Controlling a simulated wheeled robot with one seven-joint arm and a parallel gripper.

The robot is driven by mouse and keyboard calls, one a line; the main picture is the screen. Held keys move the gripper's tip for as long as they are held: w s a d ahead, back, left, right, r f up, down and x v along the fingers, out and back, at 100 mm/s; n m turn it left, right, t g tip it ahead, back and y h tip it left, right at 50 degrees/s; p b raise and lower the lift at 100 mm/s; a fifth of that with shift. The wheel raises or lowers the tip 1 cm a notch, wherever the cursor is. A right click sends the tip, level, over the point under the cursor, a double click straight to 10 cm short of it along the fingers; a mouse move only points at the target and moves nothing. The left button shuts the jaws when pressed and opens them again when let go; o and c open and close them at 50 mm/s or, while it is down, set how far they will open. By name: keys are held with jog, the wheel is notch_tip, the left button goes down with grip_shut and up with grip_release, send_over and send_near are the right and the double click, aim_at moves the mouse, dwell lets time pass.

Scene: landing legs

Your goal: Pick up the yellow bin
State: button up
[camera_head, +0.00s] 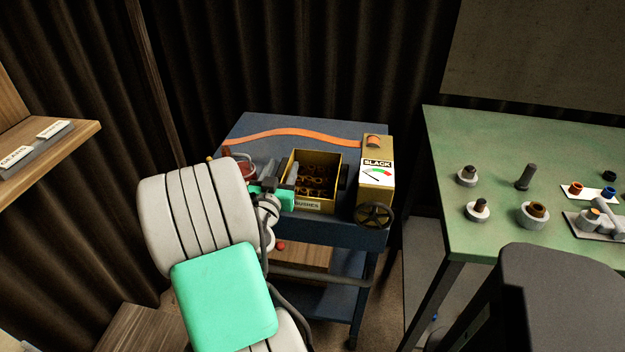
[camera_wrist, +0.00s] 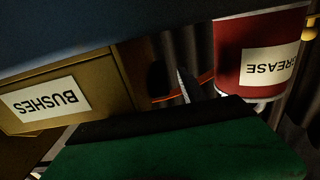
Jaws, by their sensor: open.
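The yellow bin (camera_head: 325,157) stands on the blue cart, with a "BUSHES" label on its front and several brownish ring-shaped bushes inside. In the wrist view the bin (camera_wrist: 112,80) shows upside down at the left, its label readable. My gripper (camera_head: 289,174) is at the bin's left side in the head view, with a grey finger close to the left wall. My gripper is open and nothing shows held in it. In the wrist view a finger (camera_wrist: 186,84) shows between the bin and a red can. Whether a finger touches the bin cannot be told.
A red "GREASE" can (camera_wrist: 262,55) stands close beside my gripper. A yellow "SLACK" gauge box (camera_head: 377,175) with a handwheel stands right of the bin, joined to an orange strap (camera_head: 290,131) behind. A green table (camera_head: 470,140) with several parts is at right.

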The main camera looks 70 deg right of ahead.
jog(key=shift+c, duration=0.6)
grip_shut()
